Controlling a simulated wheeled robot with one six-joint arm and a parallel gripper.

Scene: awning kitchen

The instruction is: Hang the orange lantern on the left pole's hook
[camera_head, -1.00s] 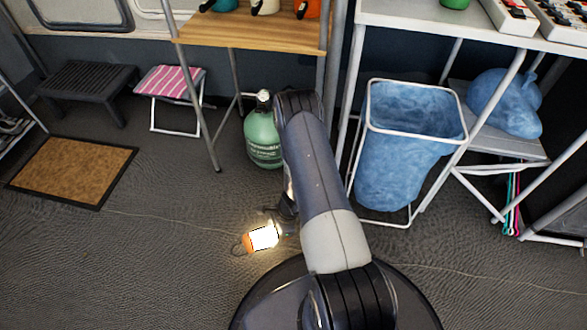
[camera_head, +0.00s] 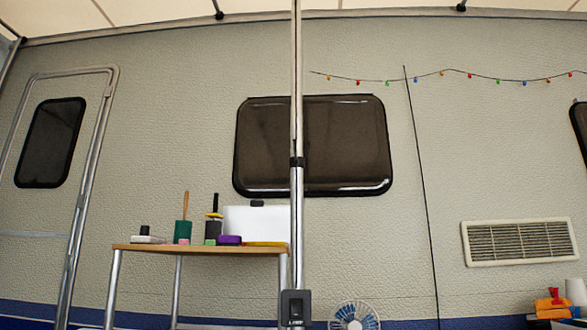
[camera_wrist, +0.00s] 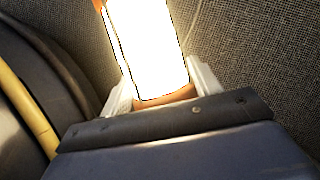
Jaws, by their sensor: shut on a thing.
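The orange lantern (camera_wrist: 150,45) is brightly lit in the wrist view, with a glowing white body and an orange end band. My gripper (camera_wrist: 160,86) is shut on it, with one pale finger on each side. Its upper end runs out of the picture. In the head view a pale upright pole (camera_head: 297,225) stands in the middle, with a dark collar partway up and a dark fitting (camera_head: 294,308) at the bottom edge. I cannot tell whether this is the left pole, and no hook is clear. My gripper and the lantern are outside the head view.
Behind the pole is the caravan wall with a dark window (camera_head: 345,145), a door (camera_head: 52,190) and a vent (camera_head: 520,242). A table (camera_head: 150,247) with utensils stands at the left. A fan (camera_head: 354,315) is low by the pole. String lights (camera_head: 442,72) hang at the right.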

